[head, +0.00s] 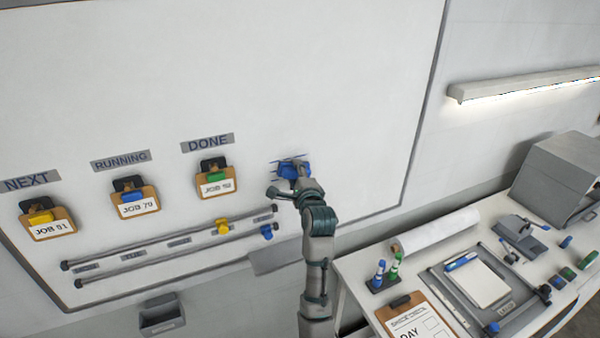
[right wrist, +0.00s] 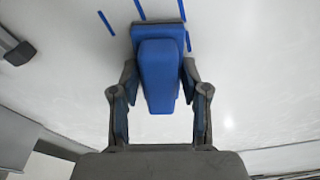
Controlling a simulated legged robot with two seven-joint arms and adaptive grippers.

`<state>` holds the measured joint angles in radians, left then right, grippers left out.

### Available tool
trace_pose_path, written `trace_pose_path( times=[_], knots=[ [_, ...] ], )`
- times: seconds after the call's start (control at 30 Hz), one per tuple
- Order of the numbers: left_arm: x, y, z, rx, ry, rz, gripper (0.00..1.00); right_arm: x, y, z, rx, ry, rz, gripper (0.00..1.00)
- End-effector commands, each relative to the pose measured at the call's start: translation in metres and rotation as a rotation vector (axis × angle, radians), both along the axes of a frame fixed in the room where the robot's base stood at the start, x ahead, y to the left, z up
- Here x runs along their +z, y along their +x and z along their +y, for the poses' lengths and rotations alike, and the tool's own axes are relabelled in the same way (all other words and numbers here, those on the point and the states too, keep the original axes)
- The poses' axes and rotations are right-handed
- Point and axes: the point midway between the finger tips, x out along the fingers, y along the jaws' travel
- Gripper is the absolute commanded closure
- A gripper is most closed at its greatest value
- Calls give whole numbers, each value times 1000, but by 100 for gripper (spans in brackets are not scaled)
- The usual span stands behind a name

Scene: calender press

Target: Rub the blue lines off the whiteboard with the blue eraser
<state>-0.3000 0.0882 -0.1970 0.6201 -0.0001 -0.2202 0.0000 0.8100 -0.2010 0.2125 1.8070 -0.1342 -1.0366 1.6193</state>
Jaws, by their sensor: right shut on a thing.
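The whiteboard (head: 330,80) fills the upper left of the head view. A small patch of blue lines (head: 276,161) shows around the blue eraser (head: 291,169). In the right wrist view several short blue lines (right wrist: 106,23) stick out past the far edge of the eraser (right wrist: 158,75). My right gripper (head: 296,186) is shut on the eraser's handle, with one finger on each side. The eraser's wide pad is at or very near the board; I cannot tell if it touches. Lines under the pad are hidden. My left gripper is not in view.
Job clipboards hang under the NEXT, RUNNING and DONE labels, the nearest being JOB 92 (head: 216,181). Two rails (head: 170,240) with yellow and blue clips run below. A table (head: 355,268) with markers, paper roll and clipboard stands at lower right. The board's upper area is clear.

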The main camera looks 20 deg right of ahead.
Motion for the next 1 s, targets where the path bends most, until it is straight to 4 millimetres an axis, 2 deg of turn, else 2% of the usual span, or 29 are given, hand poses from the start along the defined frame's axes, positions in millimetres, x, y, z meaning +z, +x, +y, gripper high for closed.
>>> trace_pose_path(
  times=[0.33,0.5,0.83,1.0],
  knots=[
    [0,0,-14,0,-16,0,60,0,-1,30,5,-1,1,83],
    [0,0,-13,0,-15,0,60,0,-3,44,4,-2,1,83],
    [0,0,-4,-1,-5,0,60,0,-4,52,4,0,0,83],
    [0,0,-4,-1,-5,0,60,0,-5,67,3,1,0,83]
  ],
)
